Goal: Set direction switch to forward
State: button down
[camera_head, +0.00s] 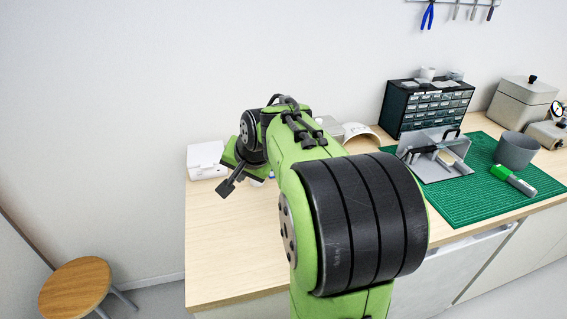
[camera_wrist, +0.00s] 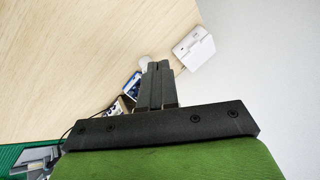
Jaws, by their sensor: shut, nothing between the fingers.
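I cannot make out a direction switch in either view. A white box-like device (camera_head: 206,159) stands at the table's back left corner. It also shows in the wrist view (camera_wrist: 194,48), with small dark marks on one face too small to read. My gripper (camera_wrist: 158,64) is shut and empty, its two dark fingers side by side. In the head view my gripper (camera_head: 226,189) hangs over the left end of the table, in front of the white device and apart from it. A small blue-and-white object (camera_wrist: 132,86) is partly hidden behind the fingers.
The wooden table (camera_head: 235,252) is bare at front left. A green mat (camera_head: 470,200) at right bears a grey stand, a grey cup (camera_head: 515,150) and a green-handled tool. A drawer cabinet (camera_head: 428,105) stands behind. A stool (camera_head: 76,285) stands on the floor at left.

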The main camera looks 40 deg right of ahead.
jog(key=d+f+m+t, duration=0.1)
jog(key=d+f+m, duration=0.1)
jog(key=d, duration=0.6)
jog(key=d+f+m+h, duration=0.1)
jog(key=d+f+m, duration=0.2)
jog(key=d, duration=0.6)
jog(key=d+f+m+t, duration=0.1)
jog(key=d+f+m, duration=0.2)
jog(key=d+m, duration=0.2)
jog(key=w+d+b, duration=0.1)
jog(key=d, duration=0.2)
jog(key=shift+d+f+t, duration=0.2)
jog(key=shift+d+t, duration=0.05)
jog(key=shift+t, duration=0.05)
jog(key=b+x, duration=0.1)
jog(key=x, duration=1.3)
jog(key=shift+d, duration=0.15)
jog(key=shift+s, duration=0.1)
